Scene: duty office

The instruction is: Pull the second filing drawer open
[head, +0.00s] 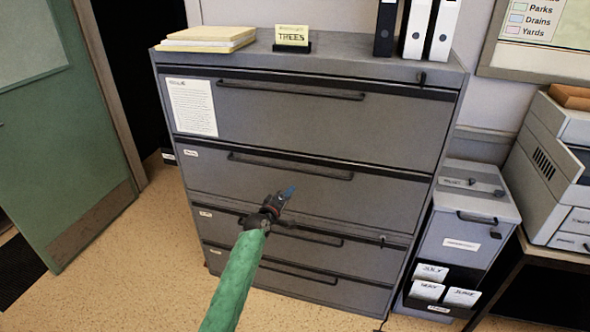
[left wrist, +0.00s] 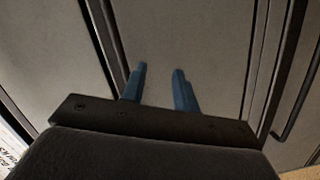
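A grey filing cabinet (head: 168,150) with several stacked drawers stands in front of me in the head view. The second filing drawer (head: 370,200) from the top is shut and has a dark bar handle (head: 290,167) near its top edge. My left gripper (head: 289,192) is in front of this drawer's face, below the handle and apart from it. In the left wrist view its two blue fingers (left wrist: 160,72) stand apart with nothing between them, facing a grey drawer front (left wrist: 200,35). My right gripper is in neither view.
Papers (head: 208,36), a TREES sign (head: 292,36) and binders (head: 416,28) stand on the cabinet top. A smaller grey cabinet (head: 452,240) with month cards is close on the right, beside a printer (head: 560,170). A green door (head: 60,150) is at left. Floor shows at lower left.

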